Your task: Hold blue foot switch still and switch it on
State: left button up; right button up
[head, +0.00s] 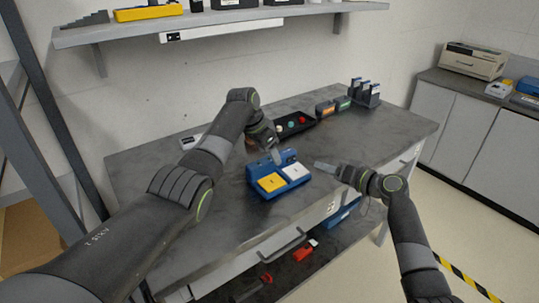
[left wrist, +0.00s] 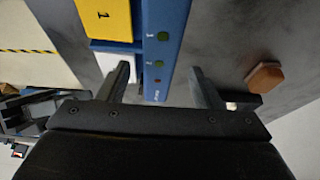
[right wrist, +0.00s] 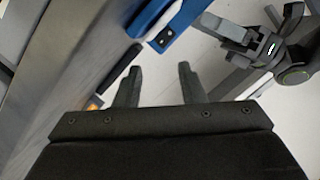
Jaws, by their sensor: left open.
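The blue foot switch (head: 267,192) sits on the grey table with a yellow pedal (head: 271,182) and a white pedal (head: 295,171). My left gripper (head: 276,157) is open above the back of the switch. In the left wrist view, its fingers (left wrist: 161,85) stand either side of the blue strip, without clear contact. My right gripper (head: 318,164) is open and empty, just right of the switch, fingers apart in the right wrist view (right wrist: 158,85).
A black tray (head: 294,126) with small coloured pieces lies behind the switch. Orange (head: 325,108) and green (head: 343,103) fronted boxes and a rack (head: 366,93) stand farther right. An orange hexagonal piece (left wrist: 264,77) lies beside the left gripper. The table front is clear.

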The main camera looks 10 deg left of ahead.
pick_arm(q)
jog(key=shift+w+d+f, duration=0.15)
jog(key=shift+d+f, duration=0.1)
jog(key=shift+f, duration=0.4)
